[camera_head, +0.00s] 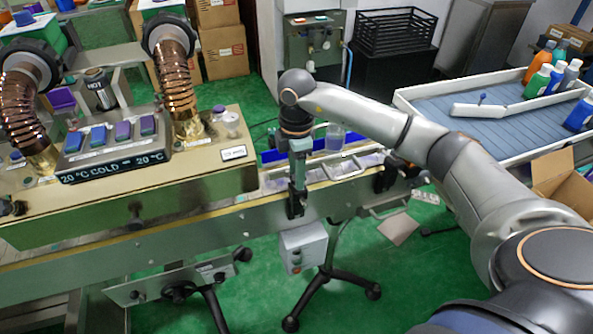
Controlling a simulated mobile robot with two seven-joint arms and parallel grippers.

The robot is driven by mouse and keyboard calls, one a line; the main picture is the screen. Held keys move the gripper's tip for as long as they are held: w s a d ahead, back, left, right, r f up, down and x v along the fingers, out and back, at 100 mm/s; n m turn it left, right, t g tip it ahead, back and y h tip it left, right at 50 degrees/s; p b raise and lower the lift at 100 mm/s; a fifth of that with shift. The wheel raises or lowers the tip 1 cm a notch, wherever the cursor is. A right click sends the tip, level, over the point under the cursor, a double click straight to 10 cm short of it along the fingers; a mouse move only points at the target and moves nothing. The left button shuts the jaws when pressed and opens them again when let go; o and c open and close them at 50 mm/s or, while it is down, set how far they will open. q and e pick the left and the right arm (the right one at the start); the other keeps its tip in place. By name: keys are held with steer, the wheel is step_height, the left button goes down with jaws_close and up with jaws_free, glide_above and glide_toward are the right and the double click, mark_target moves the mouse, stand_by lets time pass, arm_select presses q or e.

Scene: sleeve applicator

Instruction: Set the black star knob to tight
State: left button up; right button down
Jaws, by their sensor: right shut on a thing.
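My right arm reaches in from the right, and its gripper (297,198) points down at the front rail of the conveyor. The gripper is shut on a small dark part at the rail's front, which looks like the black star knob (293,210). The fingers hide most of the knob, so its setting and any markings cannot be read. My left gripper is not in view.
A grey control box (303,249) hangs below the rail, above a black stand foot. Copper hoses (178,90) and a temperature panel (115,150) stand on the machine at left. A blue-grey tray table (505,110) with bottles is at right.

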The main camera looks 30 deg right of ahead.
steer(key=shift+c, duration=2)
jaws_free()
step_height(320, 180, up, 13)
steer(key=shift+f, duration=0.2)
